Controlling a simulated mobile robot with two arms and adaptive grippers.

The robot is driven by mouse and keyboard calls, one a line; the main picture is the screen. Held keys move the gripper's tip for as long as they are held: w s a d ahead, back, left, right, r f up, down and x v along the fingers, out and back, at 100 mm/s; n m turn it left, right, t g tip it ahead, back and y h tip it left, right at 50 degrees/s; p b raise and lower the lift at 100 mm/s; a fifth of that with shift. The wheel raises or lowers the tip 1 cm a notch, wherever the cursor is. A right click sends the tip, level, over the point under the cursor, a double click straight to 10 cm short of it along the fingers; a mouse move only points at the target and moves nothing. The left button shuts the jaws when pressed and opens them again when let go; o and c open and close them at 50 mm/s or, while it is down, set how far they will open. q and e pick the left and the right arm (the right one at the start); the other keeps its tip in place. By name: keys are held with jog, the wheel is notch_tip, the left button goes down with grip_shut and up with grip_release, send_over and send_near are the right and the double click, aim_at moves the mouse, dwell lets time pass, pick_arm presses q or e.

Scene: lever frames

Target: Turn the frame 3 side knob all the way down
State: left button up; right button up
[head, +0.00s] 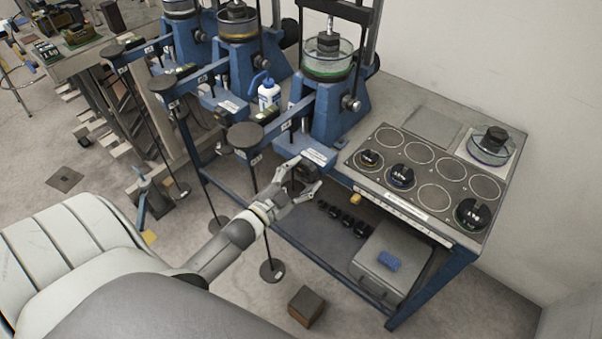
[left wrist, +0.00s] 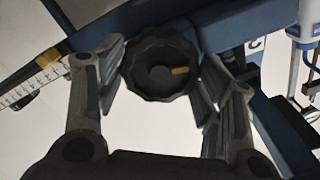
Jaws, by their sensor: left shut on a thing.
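The nearest blue lever frame (head: 335,113) stands on the bench, with a glass dish on it and a lever arm reaching left; I take it for frame 3, though I cannot read its number. In the left wrist view a dark scalloped knob (left wrist: 158,68) with a small orange mark sits between the fingers. My left gripper (head: 303,181) is at the bench's front edge below that frame, and its two fingers also show in the left wrist view (left wrist: 160,85), shut on the knob's sides. In the head view the knob is mostly hidden by the fingers. My right gripper is not in view.
The bench panel (head: 425,175) to the right has round dark pads and several black weights. A white bottle (head: 268,95) stands between frames. A grey box (head: 392,262) sits on the lower shelf. A brown block (head: 306,306) lies on the floor, near hanging rods.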

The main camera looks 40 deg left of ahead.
pick_arm(q)
jog(key=shift+r, duration=0.1)
jog(key=o, duration=1)
jog(key=shift+w, duration=0.1)
jog(key=s, duration=0.8)
jog(key=s+a, duration=0.1)
jog(key=s, duration=0.3)
